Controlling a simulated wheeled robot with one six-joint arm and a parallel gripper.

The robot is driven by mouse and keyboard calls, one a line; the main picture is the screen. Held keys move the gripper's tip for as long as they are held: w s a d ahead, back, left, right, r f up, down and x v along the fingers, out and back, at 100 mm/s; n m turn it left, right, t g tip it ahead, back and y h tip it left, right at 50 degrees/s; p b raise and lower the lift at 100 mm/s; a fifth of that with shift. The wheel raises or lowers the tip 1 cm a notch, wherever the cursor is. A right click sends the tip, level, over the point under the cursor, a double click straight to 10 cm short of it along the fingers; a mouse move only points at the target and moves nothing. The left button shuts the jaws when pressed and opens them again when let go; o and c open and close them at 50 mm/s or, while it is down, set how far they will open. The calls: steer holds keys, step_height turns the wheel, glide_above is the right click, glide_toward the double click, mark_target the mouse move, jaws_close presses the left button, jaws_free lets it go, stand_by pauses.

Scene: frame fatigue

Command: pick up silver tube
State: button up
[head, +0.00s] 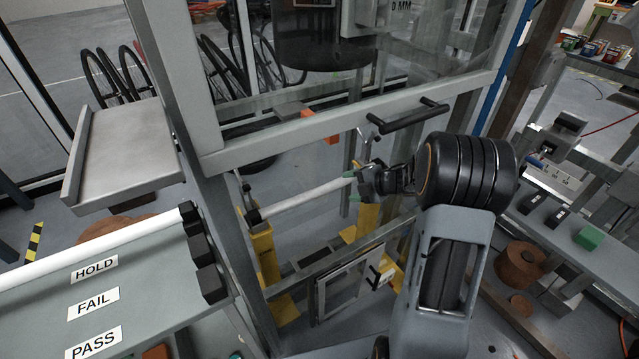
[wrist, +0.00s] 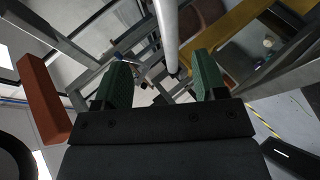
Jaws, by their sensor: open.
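A silver-white tube (head: 305,196) spans the opening of the test frame below the clear guard, held at its left end by a dark fitting on a yellow post. My gripper (head: 358,181) is at the tube's right end, its green pads close around that end. In the wrist view the tube (wrist: 168,30) runs down from the top edge into the gap between the two green fingers of my gripper (wrist: 165,80). The fingers stand apart with space on both sides of the tube.
A second pale tube (head: 100,241) lies on the rack labelled HOLD, FAIL and PASS at the left. The guard's black handle (head: 401,115) is just above my gripper. A grey shelf (head: 120,150) is at upper left. A bench with a green block (head: 589,238) is at right.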

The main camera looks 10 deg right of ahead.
mark_target(326, 188)
steer(key=b+x, duration=0.2)
steer(key=x, duration=0.4)
steer(key=shift+w+a+f, duration=0.15)
steer(key=shift+w+f, duration=0.05)
steer(key=shift+f, duration=0.05)
steer(key=b+x, duration=0.1)
steer(key=x, duration=0.1)
steer(key=b+x, duration=0.1)
steer(key=x, duration=0.1)
steer(key=shift+w+f, duration=0.1)
steer(key=shift+f, duration=0.3)
steer(key=shift+w+a+b, duration=0.25)
steer(key=shift+a+b, duration=0.05)
steer(key=shift+c, duration=0.3)
jaws_close()
